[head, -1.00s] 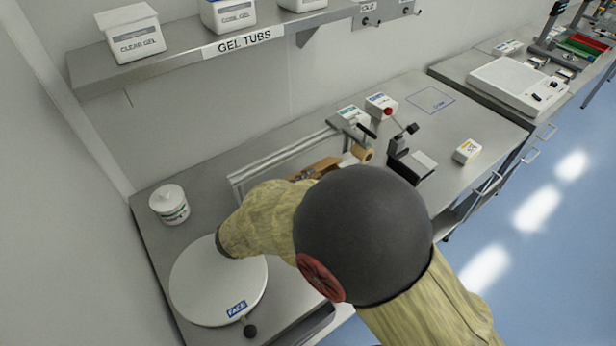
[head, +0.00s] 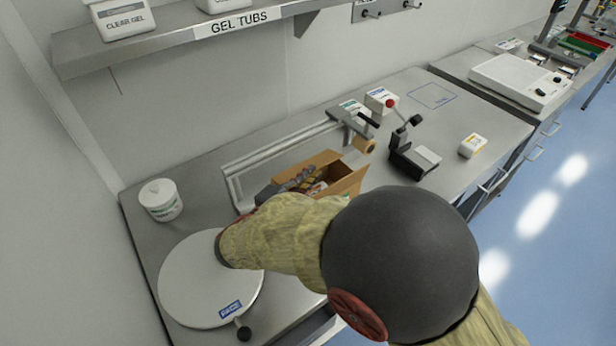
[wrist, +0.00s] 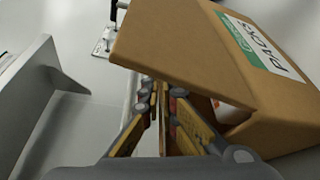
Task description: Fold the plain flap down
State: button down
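The open brown cardboard box (head: 347,181) stands on the bench in the head view, partly hidden behind my arm. My gripper (head: 305,176) reaches over its left part. In the wrist view a large brown cardboard panel (wrist: 190,50) fills the upper right, close in front of my gripper (wrist: 163,92). Below the panel a dark gap shows something white inside the box.
A metal rail frame (head: 270,152) stands behind the box. A round white plate (head: 205,285) and a white tub (head: 160,200) are at the left.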

jog(key=c, duration=2.1)
grip_release()
